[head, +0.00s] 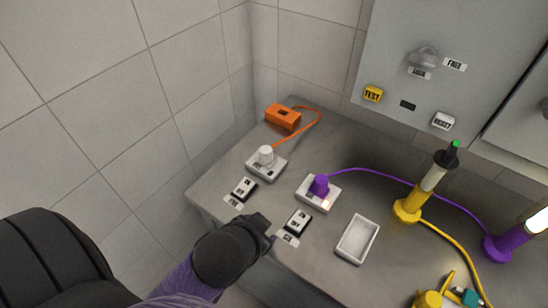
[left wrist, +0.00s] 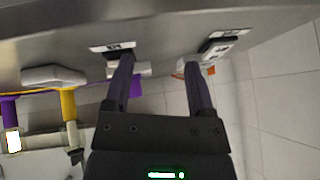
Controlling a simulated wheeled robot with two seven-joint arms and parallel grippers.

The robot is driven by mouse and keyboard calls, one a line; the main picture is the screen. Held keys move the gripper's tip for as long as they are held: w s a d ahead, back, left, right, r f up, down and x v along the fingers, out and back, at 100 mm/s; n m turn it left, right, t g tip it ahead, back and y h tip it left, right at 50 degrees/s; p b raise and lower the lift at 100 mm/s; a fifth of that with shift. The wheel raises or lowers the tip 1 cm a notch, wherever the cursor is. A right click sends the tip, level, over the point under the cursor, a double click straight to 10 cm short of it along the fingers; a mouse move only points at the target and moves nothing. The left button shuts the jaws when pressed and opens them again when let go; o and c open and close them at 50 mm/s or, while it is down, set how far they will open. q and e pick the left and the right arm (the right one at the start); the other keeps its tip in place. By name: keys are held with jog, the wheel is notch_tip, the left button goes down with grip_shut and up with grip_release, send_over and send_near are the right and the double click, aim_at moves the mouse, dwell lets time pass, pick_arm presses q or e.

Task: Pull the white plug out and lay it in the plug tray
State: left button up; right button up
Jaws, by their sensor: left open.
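The white plug (head: 266,154) stands upright in a pale socket block (head: 263,170) near the back left of the counter. An orange cord runs from there to an orange box (head: 283,117). The plug tray (head: 357,240) is a shallow white tray, empty, on the counter's right half. My left gripper (head: 266,224) is at the counter's front edge, apart from the plug and nearer the front. In the left wrist view its two fingers (left wrist: 162,62) are spread with nothing between them. The white plug cannot be made out there. My right gripper is not in view.
A purple plug (head: 319,185) sits in a second socket block between the white plug and the tray. Two small switch blocks (head: 244,188) (head: 298,222) with labels lie along the front edge. Tiled walls close off the left and back.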

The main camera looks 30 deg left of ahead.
pick_arm(q)
jog(key=w+d+r+m+t+h, duration=0.1)
jog(key=w+r+m+t, duration=0.4)
jog(key=w+r+t, duration=0.75)
jog(key=s+d+r+m+g+h, duration=0.1)
jog(key=d+r+m+g+h, duration=0.2)
jog(key=d+r+m+h, duration=0.95)
jog(key=m+g+y, duration=1.3)
jog(key=m, duration=0.2)
send_near(265, 151)
jog(key=shift+n, duration=0.35)
jog(key=b+x, duration=0.2)
jog(key=x, duration=0.1)
jog(key=b+x, duration=0.3)
jog(key=shift+s+f, duration=0.2)
jog(key=b+x, duration=0.3)
jog(key=shift+w+f, duration=0.1)
jog(key=shift+w, duration=0.05)
jog(key=shift+w+f, duration=0.15)
jog(key=shift+f, duration=0.05)
jog(key=shift+r, duration=0.1)
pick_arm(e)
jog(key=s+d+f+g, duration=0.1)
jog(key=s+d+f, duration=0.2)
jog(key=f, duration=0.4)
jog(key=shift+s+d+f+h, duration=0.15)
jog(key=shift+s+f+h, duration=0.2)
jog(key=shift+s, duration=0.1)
